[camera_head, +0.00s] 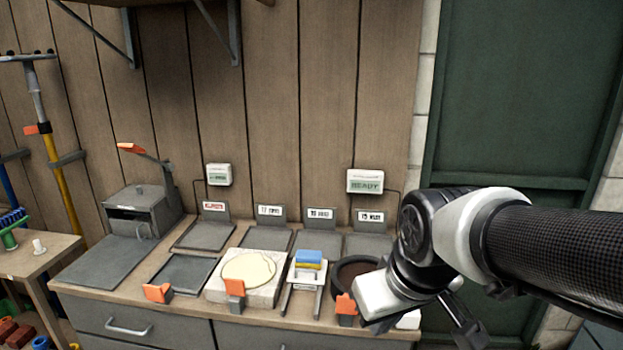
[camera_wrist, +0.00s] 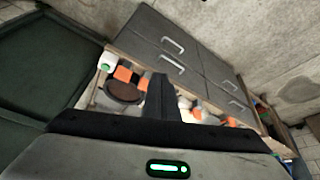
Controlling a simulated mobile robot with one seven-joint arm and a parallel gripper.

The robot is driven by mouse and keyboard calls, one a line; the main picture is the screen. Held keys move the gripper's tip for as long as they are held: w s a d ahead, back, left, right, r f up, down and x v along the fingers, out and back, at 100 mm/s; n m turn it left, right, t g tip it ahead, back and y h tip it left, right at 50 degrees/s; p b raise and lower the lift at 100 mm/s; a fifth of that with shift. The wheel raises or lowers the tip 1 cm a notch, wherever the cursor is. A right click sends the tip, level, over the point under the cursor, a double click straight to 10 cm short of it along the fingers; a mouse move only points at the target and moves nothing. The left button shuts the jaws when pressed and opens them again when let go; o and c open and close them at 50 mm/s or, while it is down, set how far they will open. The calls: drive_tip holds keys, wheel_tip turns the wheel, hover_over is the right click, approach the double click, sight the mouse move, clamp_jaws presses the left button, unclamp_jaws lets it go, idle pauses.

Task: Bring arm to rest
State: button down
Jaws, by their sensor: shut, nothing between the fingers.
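My gripper shows in the wrist view (camera_wrist: 163,90) as dark fingers pressed together with no gap and nothing held. In the head view my arm comes in from the right, bent at the wrist, with its white and black hand in front of the right end of the counter. The hand hides part of the counter's front right corner. In the wrist view a round brown-filled dish (camera_wrist: 123,92) lies left of the fingers, apart from them.
The counter (camera_head: 215,312) carries a stone block with a pale round slab (camera_head: 249,268), blue and yellow sponges (camera_head: 308,257), orange clips and grey trays. A grey box (camera_head: 140,207) stands at the left. A green door (camera_head: 520,100) is at the right. Air above the counter is open.

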drive_tip(key=s+d+r+m+t, duration=0.1)
drive_tip(key=s+d+r+m, duration=0.25)
drive_tip(key=s, duration=0.25)
wheel_tip(320, 180, up, 19)
drive_tip(key=p, duration=1.9)
drive_tip(key=shift+s+a+r+h, duration=0.15)
drive_tip(key=shift+s+r+h, duration=0.05)
drive_tip(key=shift+h, duration=0.2)
